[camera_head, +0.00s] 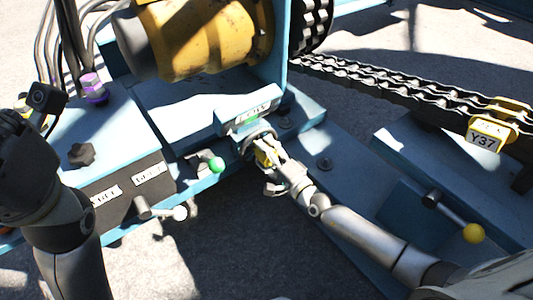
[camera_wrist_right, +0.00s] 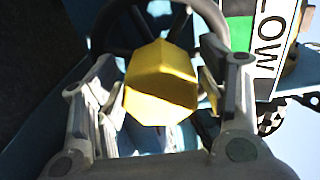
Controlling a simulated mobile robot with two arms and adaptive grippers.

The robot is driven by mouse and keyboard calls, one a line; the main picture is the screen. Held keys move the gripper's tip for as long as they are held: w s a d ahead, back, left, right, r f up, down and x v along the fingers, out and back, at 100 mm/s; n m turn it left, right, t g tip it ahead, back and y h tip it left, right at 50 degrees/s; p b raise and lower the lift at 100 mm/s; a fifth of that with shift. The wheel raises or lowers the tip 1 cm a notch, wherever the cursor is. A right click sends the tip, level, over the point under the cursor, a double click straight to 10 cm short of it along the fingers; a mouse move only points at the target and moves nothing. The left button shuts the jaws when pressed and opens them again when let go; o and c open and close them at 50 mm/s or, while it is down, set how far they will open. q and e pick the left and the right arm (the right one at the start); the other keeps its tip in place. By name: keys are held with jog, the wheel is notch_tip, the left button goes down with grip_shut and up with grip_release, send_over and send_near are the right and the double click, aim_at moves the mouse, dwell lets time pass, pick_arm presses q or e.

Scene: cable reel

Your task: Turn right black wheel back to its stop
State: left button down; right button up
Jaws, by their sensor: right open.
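The black wheel (camera_wrist_right: 205,14) shows as a dark, partly cut-off ring at the top of the right wrist view. In the head view the wheel (camera_head: 259,132) sits under a labelled block (camera_head: 249,111), mostly hidden by my right gripper. A yellow faceted piece (camera_wrist_right: 160,84) stands in front of the wheel; whether it is fixed to it I cannot tell. My right gripper (camera_head: 268,160) is open, with one finger on each side of the yellow piece. Contact is unclear. My left arm (camera_head: 52,205) is at the left edge; its fingers are not visible.
A green-knobbed lever (camera_head: 216,165) is close left of my right gripper. A white-knobbed lever (camera_head: 180,213) and a black star knob (camera_head: 82,154) are further left. A yellow-knobbed lever (camera_head: 473,233) is at right. A chain (camera_head: 390,84) runs behind; a yellow drum (camera_head: 205,38) is above.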

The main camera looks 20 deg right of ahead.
jog(key=shift+s+d, duration=0.1)
jog(key=v, duration=1.1)
jog(key=shift+s, duration=0.4)
